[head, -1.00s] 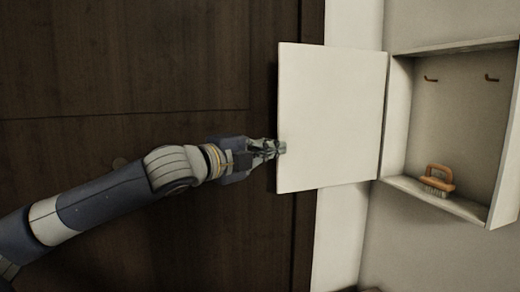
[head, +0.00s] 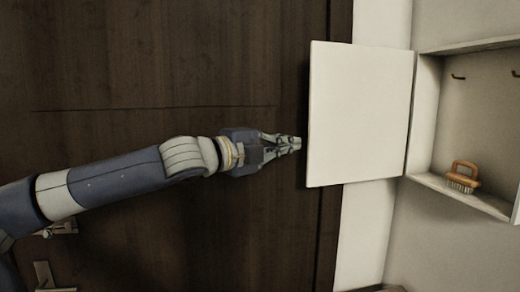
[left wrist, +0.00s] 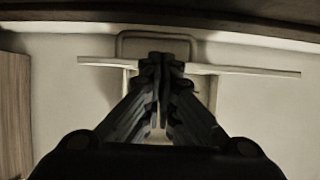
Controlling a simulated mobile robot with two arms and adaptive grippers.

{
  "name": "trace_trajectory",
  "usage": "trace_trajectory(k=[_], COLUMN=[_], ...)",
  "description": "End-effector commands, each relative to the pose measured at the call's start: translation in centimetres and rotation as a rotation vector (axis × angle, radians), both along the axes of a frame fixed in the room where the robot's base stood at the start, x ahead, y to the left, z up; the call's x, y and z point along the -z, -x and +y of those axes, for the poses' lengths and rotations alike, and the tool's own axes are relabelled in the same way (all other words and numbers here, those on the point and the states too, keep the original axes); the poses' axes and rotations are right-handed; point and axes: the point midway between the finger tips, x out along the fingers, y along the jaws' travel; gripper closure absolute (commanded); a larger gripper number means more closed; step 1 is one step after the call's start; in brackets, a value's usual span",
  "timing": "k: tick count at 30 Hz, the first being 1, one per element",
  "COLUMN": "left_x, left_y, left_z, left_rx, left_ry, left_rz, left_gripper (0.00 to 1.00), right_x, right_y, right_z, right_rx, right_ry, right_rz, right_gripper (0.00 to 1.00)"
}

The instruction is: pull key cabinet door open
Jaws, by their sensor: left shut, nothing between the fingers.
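The white key cabinet door (head: 360,115) stands swung wide open to the left of its cabinet (head: 425,110). The open cabinet shows hooks inside and a brush with an orange handle (head: 464,174) on its floor. My left gripper (head: 298,143) is shut and empty, just left of the door's free edge, with a small gap between them. In the left wrist view my shut fingertips (left wrist: 162,62) point at a thin pale panel edge (left wrist: 245,69), which appears to be the door seen edge-on. A pale looped frame shows behind the fingertips; I cannot tell what it is. My right gripper is not in view.
A pale wall surrounds the cabinet. A dark object shows at the bottom edge below the cabinet.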

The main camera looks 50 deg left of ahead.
Motion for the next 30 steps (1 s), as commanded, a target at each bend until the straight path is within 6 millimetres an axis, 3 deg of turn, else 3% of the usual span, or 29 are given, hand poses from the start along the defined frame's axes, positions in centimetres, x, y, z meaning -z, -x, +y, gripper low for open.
trace_trajectory(k=[13, 25, 28, 30], left_x=[-0.1, 0.0, 1.1, 3.3], left_y=[3.0, 3.5, 3.0, 2.0], left_z=[3.7, 4.3, 3.8, 3.0], left_rx=[-0.005, -0.001, 0.008, 0.023], left_ry=[-0.002, 0.003, 0.011, 0.027], left_rz=[0.001, -0.001, 0.02, 0.061], left_gripper=[1.0, 1.0, 1.0, 1.0], right_x=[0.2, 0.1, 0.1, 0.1], right_y=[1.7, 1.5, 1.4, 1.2], right_z=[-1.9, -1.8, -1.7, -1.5], right_rx=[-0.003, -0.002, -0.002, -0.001], right_ry=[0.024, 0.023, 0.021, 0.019], right_rz=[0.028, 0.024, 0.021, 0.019], right_gripper=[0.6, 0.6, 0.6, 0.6])
